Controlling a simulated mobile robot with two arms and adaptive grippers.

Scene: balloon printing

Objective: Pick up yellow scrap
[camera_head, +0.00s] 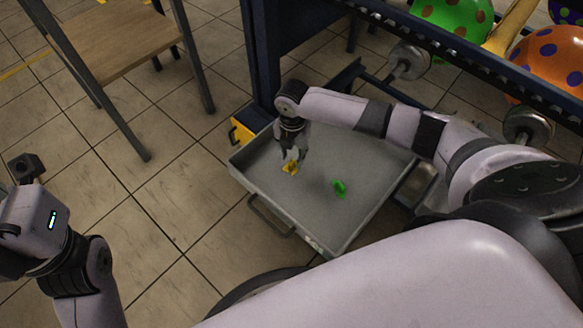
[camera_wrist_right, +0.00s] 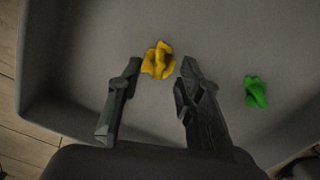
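The yellow scrap (camera_head: 290,168) is a small crumpled piece lying in a grey metal tray (camera_head: 255,160). My right gripper (camera_head: 293,158) points down just above it. In the right wrist view the yellow scrap (camera_wrist_right: 158,60) lies just beyond and between the two fingertips of my right gripper (camera_wrist_right: 160,68), which are spread apart with nothing held between them. My left arm comes in at the left edge of the head view; its gripper (camera_head: 26,168) is a dark shape there, and its fingers cannot be made out.
A green scrap (camera_head: 339,188) lies in the same tray, right of the yellow one; it also shows in the right wrist view (camera_wrist_right: 256,92). The tray has raised walls and a front handle (camera_head: 270,217). A blue frame (camera_head: 262,50) stands behind. Patterned balloons (camera_head: 452,14) are at top right.

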